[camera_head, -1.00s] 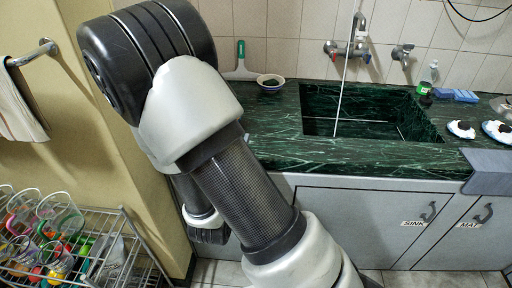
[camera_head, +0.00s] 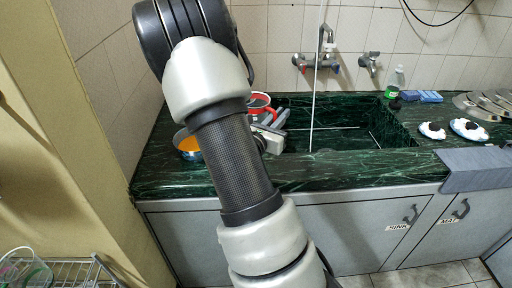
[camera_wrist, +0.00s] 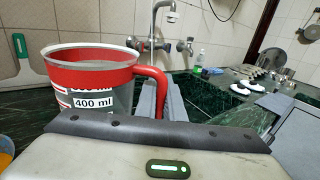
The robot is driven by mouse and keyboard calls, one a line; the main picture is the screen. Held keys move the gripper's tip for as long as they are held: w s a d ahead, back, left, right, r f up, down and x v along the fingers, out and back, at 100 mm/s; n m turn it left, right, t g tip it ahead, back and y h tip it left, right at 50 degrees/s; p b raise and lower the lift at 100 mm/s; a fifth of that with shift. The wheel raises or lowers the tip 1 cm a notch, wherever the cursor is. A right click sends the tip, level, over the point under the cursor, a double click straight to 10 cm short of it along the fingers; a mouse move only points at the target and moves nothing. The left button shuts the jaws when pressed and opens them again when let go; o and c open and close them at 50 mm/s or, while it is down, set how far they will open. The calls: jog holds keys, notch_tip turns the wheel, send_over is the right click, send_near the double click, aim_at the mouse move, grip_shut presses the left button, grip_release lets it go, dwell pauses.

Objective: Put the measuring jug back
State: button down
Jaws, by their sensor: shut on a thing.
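In the head view the jug (camera_head: 259,101) shows behind my forearm, over the counter near the sink's left end. My gripper (camera_head: 272,125) is partly hidden by my arm there. In the wrist view its grey fingers (camera_wrist: 164,92) are shut at the jug's handle. The jug's base is hidden, so I cannot tell whether it touches the counter.
A blue bowl with orange contents (camera_head: 188,146) stands on the green marble counter (camera_head: 320,177), left of my arm. The sink basin (camera_head: 340,125) lies right of the jug, below the tap (camera_head: 318,62). Soap dishes (camera_head: 468,129) are farther right. A wire rack (camera_head: 70,270) shows lower left.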

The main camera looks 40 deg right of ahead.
notch_tip(320, 180, down, 9)
jog(key=shift+s+f+b, duration=0.1)
jog(key=shift+b, duration=0.95)
jog(key=shift+f, duration=0.2)
jog(key=c, duration=1.9)
grip_release()
jog(key=shift+o, duration=0.2)
